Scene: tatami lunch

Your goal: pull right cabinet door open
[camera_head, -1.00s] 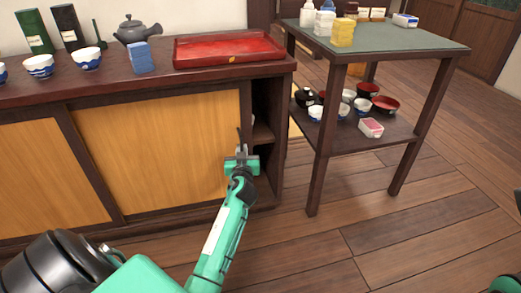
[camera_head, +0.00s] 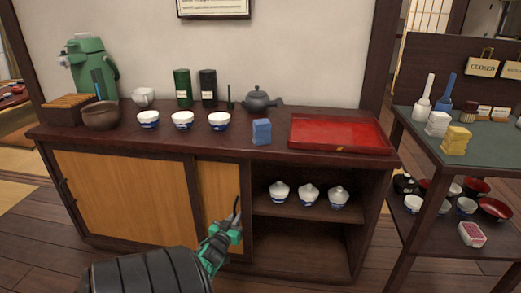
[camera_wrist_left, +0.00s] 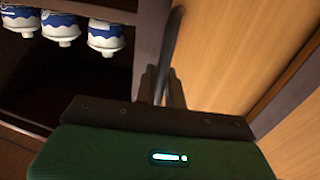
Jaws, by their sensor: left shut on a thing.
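The right cabinet door (camera_head: 217,188) is an orange wood sliding panel, now partly overlapping the left door (camera_head: 120,200). To its right the cabinet's right side stands open. My left gripper (camera_head: 234,222) is at the door's right edge, shut on the dark upright handle (camera_head: 237,206). In the left wrist view the handle (camera_wrist_left: 173,40) rises from between the fingers (camera_wrist_left: 161,86), beside the door panel (camera_wrist_left: 220,50). My own gripper body hides the lower part of the handle there. My right gripper is not in view.
Several lidded white-blue bowls (camera_head: 308,195) stand on the shelf inside the opening. A red tray (camera_head: 340,133), a blue box (camera_head: 261,131), a kettle and bowls stand on the cabinet top (camera_head: 275,153). A dark side table (camera_head: 478,165) with goods stands close at right.

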